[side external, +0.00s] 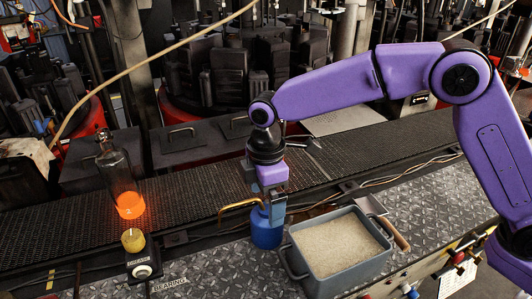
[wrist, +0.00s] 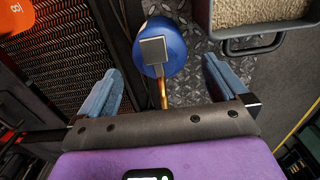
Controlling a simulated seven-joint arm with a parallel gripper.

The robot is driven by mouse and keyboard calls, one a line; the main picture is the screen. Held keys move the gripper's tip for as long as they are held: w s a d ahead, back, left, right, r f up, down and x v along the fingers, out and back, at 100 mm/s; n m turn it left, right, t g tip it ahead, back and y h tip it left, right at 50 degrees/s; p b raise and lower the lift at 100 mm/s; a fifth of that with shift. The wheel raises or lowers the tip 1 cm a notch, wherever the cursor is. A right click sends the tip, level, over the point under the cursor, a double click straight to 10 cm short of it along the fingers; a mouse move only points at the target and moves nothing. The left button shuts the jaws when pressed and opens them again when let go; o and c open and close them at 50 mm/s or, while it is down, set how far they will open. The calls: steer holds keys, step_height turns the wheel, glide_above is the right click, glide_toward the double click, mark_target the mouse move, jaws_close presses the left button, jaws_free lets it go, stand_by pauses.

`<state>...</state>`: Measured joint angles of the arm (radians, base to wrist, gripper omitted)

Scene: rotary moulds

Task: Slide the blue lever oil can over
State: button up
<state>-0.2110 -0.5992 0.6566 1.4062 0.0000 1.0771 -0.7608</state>
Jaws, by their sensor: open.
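The blue lever oil can (side external: 267,232) stands on the diamond-plate surface, just left of the grey bin. Its brass-coloured spout (side external: 238,208) points left in the side view. The fingers are wide apart.
A glowing orange-bottomed bottle (side external: 130,204) stands on the dark mesh conveyor (side external: 200,195). A push-button box (side external: 143,268) is at the front left. Plate between box and can is clear.

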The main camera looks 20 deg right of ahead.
step_height(320, 180, up, 14)
steer(key=shift+f, duration=0.25)
stand_by(0.6)
steer(key=s+d+f+m, duration=0.1)
steer(key=s+d+f, duration=0.2)
steer(key=s+d, duration=0.6)
steer(key=s+d+f+m, duration=0.2)
steer(key=s+d+f, duration=0.1)
steer(key=s+d, duration=0.6)
steer(key=s+d+f+m, duration=0.2)
steer(key=s+d+f, duration=0.1)
steer(key=s+d, duration=0.6)
steer(key=d, duration=0.3)
steer(key=shift+s+f, duration=0.35)
